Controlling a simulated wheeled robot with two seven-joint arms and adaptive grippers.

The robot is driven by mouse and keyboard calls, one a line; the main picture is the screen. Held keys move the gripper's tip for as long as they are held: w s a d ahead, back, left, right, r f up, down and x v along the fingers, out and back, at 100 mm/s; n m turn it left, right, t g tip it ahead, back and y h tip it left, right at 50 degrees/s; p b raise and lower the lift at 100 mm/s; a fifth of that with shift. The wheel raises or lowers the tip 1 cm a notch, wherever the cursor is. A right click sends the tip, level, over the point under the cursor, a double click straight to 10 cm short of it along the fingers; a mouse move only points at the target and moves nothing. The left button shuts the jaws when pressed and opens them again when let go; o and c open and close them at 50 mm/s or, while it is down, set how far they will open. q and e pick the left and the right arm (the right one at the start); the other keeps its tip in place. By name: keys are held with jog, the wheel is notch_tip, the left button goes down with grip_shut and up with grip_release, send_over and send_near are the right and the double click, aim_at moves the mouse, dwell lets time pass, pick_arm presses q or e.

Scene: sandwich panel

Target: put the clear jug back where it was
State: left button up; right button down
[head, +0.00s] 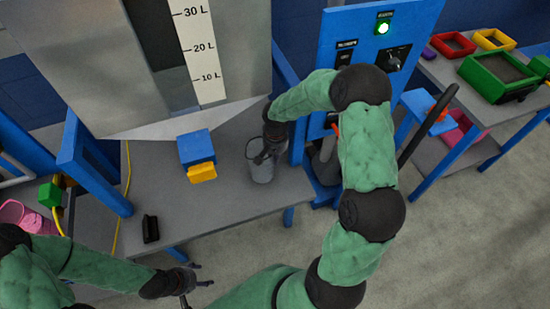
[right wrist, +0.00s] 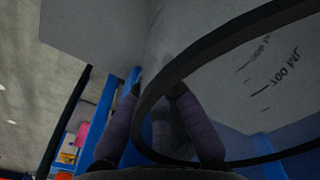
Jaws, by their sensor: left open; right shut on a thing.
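The clear jug (head: 262,169) is at the right part of the grey table, below the hopper. It looks upright; I cannot tell whether its base touches the table. My right gripper (head: 266,152) is at its upper side and shut on it. The fingers partly hide the jug. My left gripper (head: 190,283) is open and empty, in front of the table's front edge.
The large tank (head: 110,60) with a litre scale overhangs the table (head: 225,200). A blue and yellow valve block (head: 197,155) is left of the jug. A black object (head: 150,228) lies front left. A blue control panel (head: 365,45) stands behind my right arm.

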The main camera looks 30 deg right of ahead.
jog(key=shift+f, duration=0.15)
jog(key=c, duration=1.4)
grip_release()
notch_tip(320, 180, up, 12)
jog(key=p, duration=0.3)
jog(key=shift+r, duration=0.2)
